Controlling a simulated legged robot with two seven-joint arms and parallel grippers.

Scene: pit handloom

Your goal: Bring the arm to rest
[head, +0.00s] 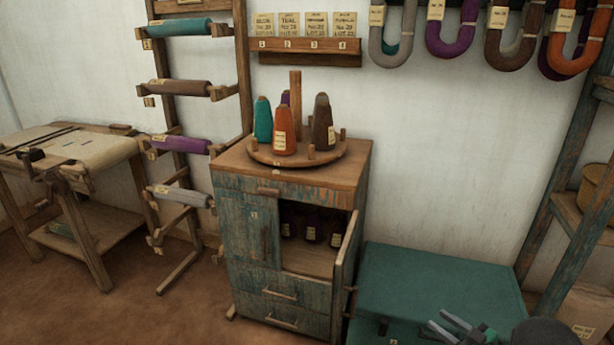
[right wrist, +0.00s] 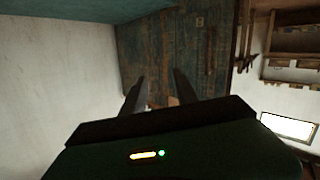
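My right gripper (head: 437,318) is at the bottom right of the head view, in front of or above the green chest (head: 432,275). Its two fingers are apart, with nothing seen between them. In the right wrist view the gripper (right wrist: 158,85) also shows parted fingers, pointing towards a worn blue-green wooden surface (right wrist: 165,48). I cannot tell how far the fingertips are from that surface. My left gripper is in neither view.
The worn cabinet (head: 252,235) has an open door (head: 346,262) beside the chest. A round stand (head: 325,158) with yarn cones tops it. A roller rack (head: 245,70) and a bench (head: 110,150) stand left. A wooden frame (head: 560,170) rises right. Brown floor (head: 130,310) lies open at lower left.

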